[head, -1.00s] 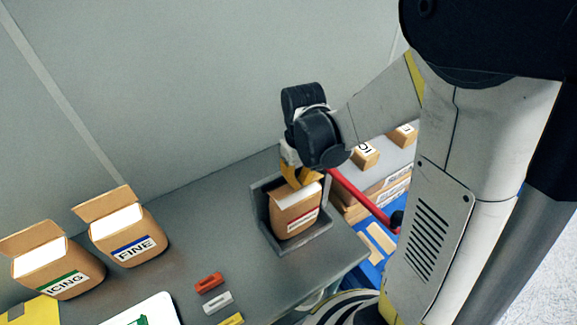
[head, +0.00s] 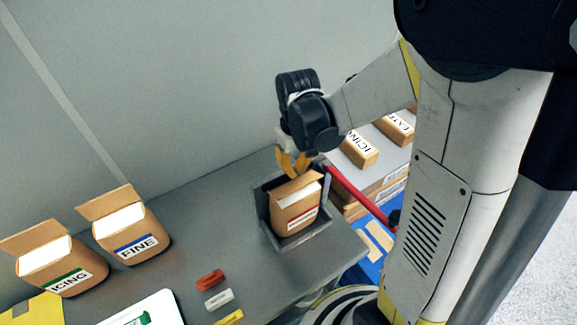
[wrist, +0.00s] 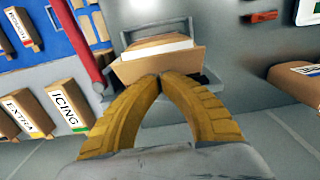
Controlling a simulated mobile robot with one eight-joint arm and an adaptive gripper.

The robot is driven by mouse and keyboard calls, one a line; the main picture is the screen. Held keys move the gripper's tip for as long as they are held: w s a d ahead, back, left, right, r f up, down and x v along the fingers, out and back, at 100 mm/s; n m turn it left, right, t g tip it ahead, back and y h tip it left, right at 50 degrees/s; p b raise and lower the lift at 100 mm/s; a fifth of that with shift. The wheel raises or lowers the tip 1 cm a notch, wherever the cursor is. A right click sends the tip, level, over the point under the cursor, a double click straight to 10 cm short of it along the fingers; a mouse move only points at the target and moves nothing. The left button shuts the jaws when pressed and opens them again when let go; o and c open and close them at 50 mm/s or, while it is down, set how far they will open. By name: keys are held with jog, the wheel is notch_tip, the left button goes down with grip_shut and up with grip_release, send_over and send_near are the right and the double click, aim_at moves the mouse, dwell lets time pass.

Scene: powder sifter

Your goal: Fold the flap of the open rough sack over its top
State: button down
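The open rough sack (head: 296,208), a brown sack with a red label strip, stands upright in a grey tray (head: 267,222). Its flap (head: 298,187) stands up at the back edge, tilted, and the white top shows in front of it. The flap (wrist: 150,66) also shows in the wrist view, with the white top (wrist: 160,50) beyond it. My gripper (head: 291,172) is behind the sack on the flap's outer side. In the wrist view its yellow fingertips (wrist: 160,77) are together at the flap, with nothing visible between them. Whether they touch it is unclear.
Two other open sacks, FINE (head: 133,237) and ICING (head: 62,264), stand at left. Red (head: 210,280), white (head: 219,299) and yellow clips lie on the table. A red bar (head: 360,197) and closed packages (head: 358,151) are at right.

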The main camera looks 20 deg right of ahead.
aim_at(295, 183)
jog(key=shift+f+b, duration=2.8)
jog(key=shift+f, duration=0.3)
jog(key=shift+r+p, duration=3.4)
jog(key=shift+r, duration=1.2)
jog(key=shift+f, duration=0.1)
jog(key=b, duration=0.2)
jog(key=shift+s+a+t+b, duration=0.1)
jog(key=shift+s+t+b, duration=0.2)
jog(key=shift+s+t, duration=0.1)
jog(key=s+f+m+t+b, duration=0.1)
jog(key=s+t+b, duration=0.5)
jog(key=b, duration=0.6)
jog(key=s+a+m, duration=0.1)
jog(key=s, duration=0.1)
jog(key=shift+s+f, duration=0.15)
jog(key=shift+s, duration=0.25)
